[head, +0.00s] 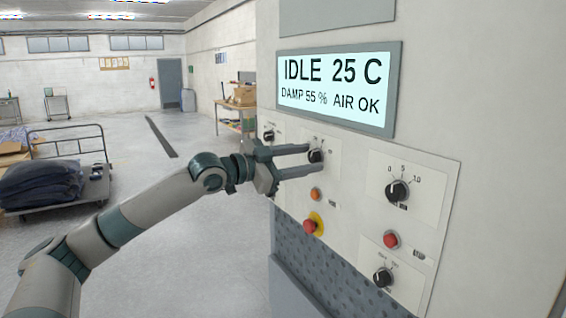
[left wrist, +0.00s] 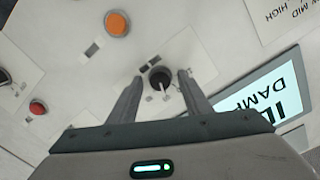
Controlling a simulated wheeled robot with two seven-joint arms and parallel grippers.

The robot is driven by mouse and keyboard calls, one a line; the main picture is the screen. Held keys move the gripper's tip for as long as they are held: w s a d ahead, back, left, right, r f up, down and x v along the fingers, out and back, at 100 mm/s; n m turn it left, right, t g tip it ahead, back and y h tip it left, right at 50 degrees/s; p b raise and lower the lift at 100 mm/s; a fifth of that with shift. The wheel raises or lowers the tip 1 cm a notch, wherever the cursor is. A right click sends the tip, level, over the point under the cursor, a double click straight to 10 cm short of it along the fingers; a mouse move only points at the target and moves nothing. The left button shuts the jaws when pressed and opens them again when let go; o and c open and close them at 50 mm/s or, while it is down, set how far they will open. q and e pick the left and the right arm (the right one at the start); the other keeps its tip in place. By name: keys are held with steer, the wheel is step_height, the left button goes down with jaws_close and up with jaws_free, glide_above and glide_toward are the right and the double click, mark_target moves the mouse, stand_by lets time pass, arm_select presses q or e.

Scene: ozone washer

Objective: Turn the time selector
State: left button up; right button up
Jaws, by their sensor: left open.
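A control panel on a pale machine carries several black rotary knobs; which one is the time selector I cannot read for sure. My left gripper (head: 314,159) is open, its two fingers reaching to the panel on either side of the middle knob (head: 316,155). In the left wrist view this knob (left wrist: 160,78) with a pale pointer sits between the open fingertips (left wrist: 158,77). A gap shows on both sides, so the jaws are around it and not closed on it. Another knob (head: 397,191), marked 0, 5 and 10, is to the right. My right gripper is not in view.
An orange button (head: 315,194) and red buttons (head: 309,226) (head: 391,240) are below the knobs. Another knob (head: 383,277) is at lower right, one (head: 269,136) at left. The display (head: 336,88) reads IDLE 25 C. A cart (head: 60,195) stands at left; open floor lies between.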

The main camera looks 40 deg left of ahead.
arm_select(q)
steer(key=b+v, duration=1.1)
steer(key=v, duration=0.6)
steer(key=shift+s, duration=0.2)
stand_by(1.0)
stand_by(0.4)
